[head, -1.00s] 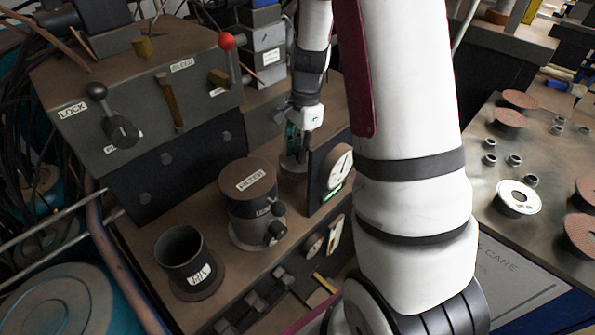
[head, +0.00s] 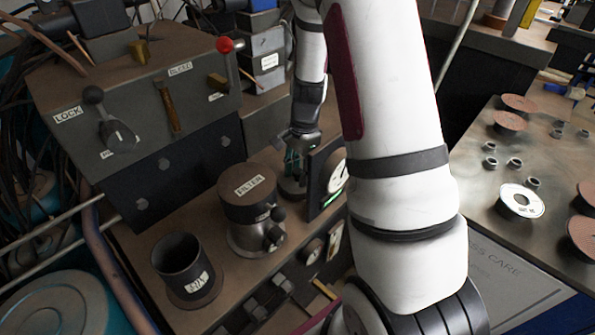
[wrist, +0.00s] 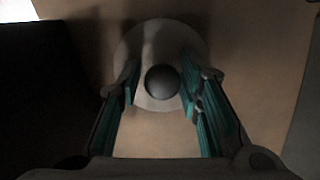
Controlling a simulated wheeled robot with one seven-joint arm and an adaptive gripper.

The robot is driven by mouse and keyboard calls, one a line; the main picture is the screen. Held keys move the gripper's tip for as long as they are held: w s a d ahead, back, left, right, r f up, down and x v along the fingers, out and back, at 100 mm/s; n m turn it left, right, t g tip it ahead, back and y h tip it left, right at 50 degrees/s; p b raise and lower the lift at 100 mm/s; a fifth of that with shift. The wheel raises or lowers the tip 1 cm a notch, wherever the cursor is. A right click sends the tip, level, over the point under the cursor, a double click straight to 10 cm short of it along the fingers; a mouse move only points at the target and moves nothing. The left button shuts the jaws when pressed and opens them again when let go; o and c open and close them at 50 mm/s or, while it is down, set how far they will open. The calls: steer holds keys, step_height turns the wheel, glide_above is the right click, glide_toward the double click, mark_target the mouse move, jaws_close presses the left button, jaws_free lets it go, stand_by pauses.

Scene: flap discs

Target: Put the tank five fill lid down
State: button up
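My gripper (head: 297,160) points down at the back of the bench, just left of the dial gauge panel. In the wrist view its teal-padded fingers (wrist: 161,88) are apart, one on each side of a dark round knob (wrist: 163,82). A narrow gap shows at the left of the knob; contact on the right is unclear. The knob sits over the middle of a pale round disc (wrist: 136,50), seen from above. In the head view a round base (head: 291,190) shows below the fingers, mostly hidden. I see no readable tank five label, so I cannot tell whether this is its fill lid.
The dial gauge panel (head: 318,178) stands close on the gripper's right. A filter canister (head: 248,190) and an open cup (head: 180,252) stand nearer on the bench. A control box with levers (head: 150,90) is at left. Flap discs (head: 511,121) lie on the right-hand table.

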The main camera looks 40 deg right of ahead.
stand_by(0.3)
step_height(320, 180, up, 12)
steer(key=d+p, duration=0.1)
steer(key=p, duration=0.1)
steer(key=s+a+r+n, duration=0.3)
steer(key=a+r, duration=0.2)
steer(key=r, duration=0.1)
steer(key=s+a+r+n+t, duration=0.1)
steer(key=s+a+r+n, duration=0.1)
steer(key=s+n, duration=0.3)
steer(key=s+a+r+n+h, duration=0.1)
steer(key=s+a+r+n, duration=0.2)
steer(key=s, duration=0.7)
steer(key=s+a+r+n+t, duration=0.1)
steer(key=s+a+r+n, duration=0.2)
steer(key=s+a+n, duration=0.2)
steer(key=shift+s+a+r+n+t, duration=0.2)
steer(key=shift+s+a+n+t, duration=0.1)
steer(key=shift+s+n, duration=0.85)
steer(key=shift+s+r, duration=0.1)
